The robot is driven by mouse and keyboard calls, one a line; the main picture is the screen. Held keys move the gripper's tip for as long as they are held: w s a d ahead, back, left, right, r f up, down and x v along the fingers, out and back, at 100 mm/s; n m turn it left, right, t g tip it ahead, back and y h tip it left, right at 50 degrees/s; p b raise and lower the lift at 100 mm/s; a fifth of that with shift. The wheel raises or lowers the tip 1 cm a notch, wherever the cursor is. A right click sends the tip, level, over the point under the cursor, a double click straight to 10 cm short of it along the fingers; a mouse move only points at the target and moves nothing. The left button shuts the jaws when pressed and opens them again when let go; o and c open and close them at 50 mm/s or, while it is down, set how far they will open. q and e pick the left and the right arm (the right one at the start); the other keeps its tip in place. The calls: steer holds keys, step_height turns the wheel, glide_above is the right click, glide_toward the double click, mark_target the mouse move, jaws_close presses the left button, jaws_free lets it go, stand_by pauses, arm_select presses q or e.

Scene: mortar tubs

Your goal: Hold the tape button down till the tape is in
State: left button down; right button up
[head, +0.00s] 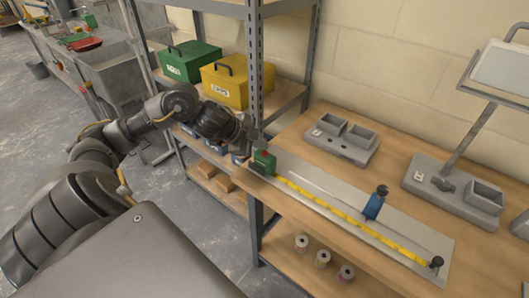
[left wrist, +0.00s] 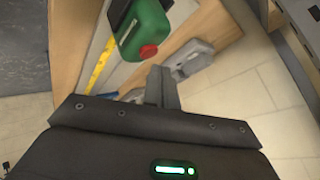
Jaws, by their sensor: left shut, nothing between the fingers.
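The green tape measure case (head: 264,161) sits at the left end of a pale metal board (head: 325,198) on the bench. Its yellow tape (head: 345,217) lies drawn out along the board to a dark post (head: 436,263) at the far right end. In the left wrist view the green case (left wrist: 143,30) shows a red button (left wrist: 148,51) at one end. My left gripper (head: 256,139) is shut and empty, just beside the case. In the left wrist view its closed fingertips (left wrist: 161,76) are close to the red button and seem apart from it. My right gripper is not in view.
A blue stop (head: 375,203) stands beside the tape on the board. A grey two-bin holder (head: 341,138) and a grey stand (head: 453,190) are behind. A shelf post (head: 254,75) rises close to my left gripper. Green (head: 187,62) and yellow (head: 238,82) boxes stand on the shelf.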

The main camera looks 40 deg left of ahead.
arm_select(q)
steer(key=shift+f, duration=0.1)
stand_by(0.7)
steer(key=shift+f, duration=0.35)
steer(key=shift+f+b, duration=0.35)
steer(key=shift+f, duration=0.05)
stand_by(0.6)
steer(key=shift+r, duration=0.15)
stand_by(0.9)
steer(key=shift+r+p, duration=0.65)
steer(key=shift+p, duration=0.3)
steer(key=shift+r, duration=0.15)
step_height(320, 180, up, 5)
steer(key=p, duration=0.5)
